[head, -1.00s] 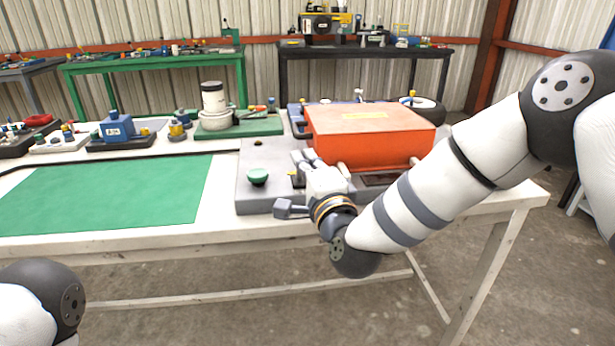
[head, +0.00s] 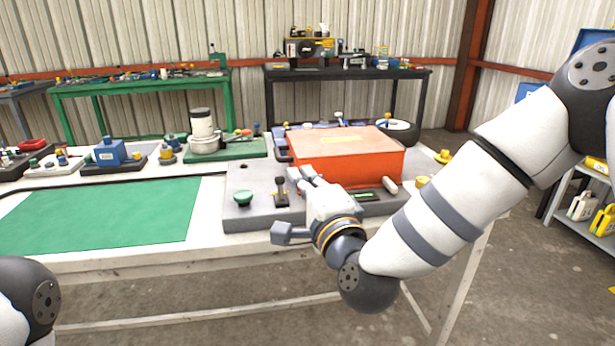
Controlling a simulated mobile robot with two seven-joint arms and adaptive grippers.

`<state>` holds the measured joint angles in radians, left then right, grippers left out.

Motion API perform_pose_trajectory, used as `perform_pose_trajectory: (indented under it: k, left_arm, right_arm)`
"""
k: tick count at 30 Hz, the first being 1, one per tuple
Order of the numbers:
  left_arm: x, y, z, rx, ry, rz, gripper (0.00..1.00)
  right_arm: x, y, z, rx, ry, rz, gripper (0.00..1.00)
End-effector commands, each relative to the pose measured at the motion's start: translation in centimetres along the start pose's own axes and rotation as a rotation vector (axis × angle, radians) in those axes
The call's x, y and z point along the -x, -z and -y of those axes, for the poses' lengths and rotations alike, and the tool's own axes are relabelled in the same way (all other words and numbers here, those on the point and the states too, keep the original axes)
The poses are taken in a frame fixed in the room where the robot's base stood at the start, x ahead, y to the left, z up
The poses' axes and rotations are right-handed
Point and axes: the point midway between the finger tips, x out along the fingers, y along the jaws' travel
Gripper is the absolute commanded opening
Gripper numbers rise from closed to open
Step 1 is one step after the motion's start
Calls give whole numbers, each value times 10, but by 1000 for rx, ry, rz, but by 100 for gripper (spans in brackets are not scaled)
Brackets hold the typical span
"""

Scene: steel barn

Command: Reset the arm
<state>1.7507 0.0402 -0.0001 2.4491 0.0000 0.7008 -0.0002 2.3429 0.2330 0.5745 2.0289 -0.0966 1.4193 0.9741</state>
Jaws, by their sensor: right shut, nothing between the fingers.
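My right arm reaches in from the right. Its gripper (head: 306,175) is shut and empty, over the grey panel (head: 245,212) in front of the orange box (head: 345,156). The fingers point away from me, toward the front left of the box; I cannot tell whether they touch anything. A green knob (head: 242,197) and a small black lever (head: 281,193) stand on the panel to the left of the gripper. Of my left arm only a rounded link shows at the lower left; its gripper is out of the picture.
The panel rests on a white table with a green mat (head: 105,215) at left. Behind are a white cylindrical device (head: 203,130), a blue box (head: 109,152) and small fixtures. A green bench (head: 140,87) and a dark bench (head: 345,73) stand by the wall. A shelf (head: 590,217) is at far right.

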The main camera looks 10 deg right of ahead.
Motion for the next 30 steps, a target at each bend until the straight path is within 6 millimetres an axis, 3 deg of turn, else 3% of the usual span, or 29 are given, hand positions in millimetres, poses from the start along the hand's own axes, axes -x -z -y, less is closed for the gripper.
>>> perform_pose_trajectory:
  k: [5,14,17,20,23,24,26,27,29,30]
  left_arm:
    - [4,2,0,0,-1,-10,40]
    - [4,1,0,0,-1,-9,40]
    - [4,2,0,0,-1,-9,40]
    - [4,2,0,0,-1,-9,40]
    - [4,2,0,0,-1,-10,40]
    - [4,2,0,0,-1,-10,40]
    - [4,2,0,0,-1,-11,40]
    - [5,2,0,0,-1,-12,40]
    - [5,2,0,0,-1,-12,40]
    - [5,2,0,0,-1,-13,40]
  right_arm:
    - [12,1,9,0,1,-1,0]
    - [13,0,8,0,-1,-1,0]
    - [19,-1,-11,31,-49,13,0]
    - [44,-6,-74,153,-217,70,0]
    - [96,-8,-160,325,-458,182,0]
    - [122,-8,-190,392,-554,236,0]
    - [166,-6,-232,485,-694,328,0]
    - [198,-4,-257,543,-786,395,0]
    - [250,1,-288,624,-919,507,0]
    - [286,5,-304,672,-1005,587,0]
